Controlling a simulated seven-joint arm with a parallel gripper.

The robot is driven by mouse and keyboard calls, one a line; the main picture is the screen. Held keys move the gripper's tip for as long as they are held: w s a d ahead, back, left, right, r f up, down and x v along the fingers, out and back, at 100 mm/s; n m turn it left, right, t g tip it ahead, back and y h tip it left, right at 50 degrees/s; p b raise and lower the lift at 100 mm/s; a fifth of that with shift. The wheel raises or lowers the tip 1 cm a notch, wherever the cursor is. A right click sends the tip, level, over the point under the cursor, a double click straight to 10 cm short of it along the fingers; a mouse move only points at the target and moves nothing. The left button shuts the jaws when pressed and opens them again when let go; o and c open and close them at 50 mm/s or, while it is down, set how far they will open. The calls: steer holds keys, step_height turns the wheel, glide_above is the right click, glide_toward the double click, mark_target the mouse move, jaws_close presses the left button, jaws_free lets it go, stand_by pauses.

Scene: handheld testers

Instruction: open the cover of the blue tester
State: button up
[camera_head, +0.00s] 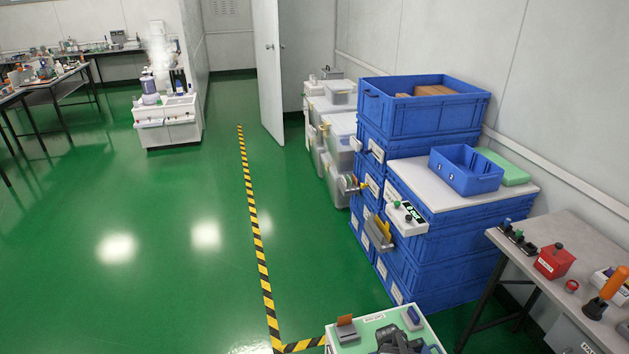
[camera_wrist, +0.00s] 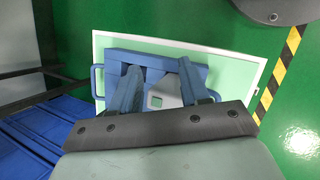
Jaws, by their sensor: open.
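The blue tester (camera_wrist: 115,56) lies below my gripper in the wrist view, with blue handle loops at its sides. Part of a grey face with a small pale screen (camera_wrist: 156,102) shows between the fingers. My gripper (camera_wrist: 159,68) is open, its two fingers apart over the tester; I cannot tell whether they touch it. The fingers and palm hide much of the tester, and the cover's position cannot be told. In the head view my gripper (camera_head: 396,341) is a dark shape at the bottom edge, over the small pale-green-topped stand (camera_head: 372,327).
On the stand are an orange-brown piece (camera_head: 346,329) and a small blue-and-white item (camera_head: 413,318). Stacked blue crates (camera_head: 440,270) stand behind. A grey table (camera_head: 520,222) with a red box (camera_head: 554,261) is at right.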

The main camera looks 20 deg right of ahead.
steer(key=s+a+f+m+g+y, duration=0.1)
steer(key=s+a, duration=0.3)
steer(key=a, duration=0.4)
steer(key=s+a+f+m+g+y, duration=0.1)
steer(key=s+a+f, duration=0.3)
steer(key=a, duration=0.4)
steer(key=s+a+f+m+g+y, duration=0.1)
steer(key=s+a+f+y, duration=0.1)
steer(key=s+a, duration=0.3)
steer(key=a, duration=0.3)
steer(key=shift+s+a+f, duration=0.15)
steer(key=shift+s+a, duration=0.25)
steer(key=shift+d, duration=0.1)
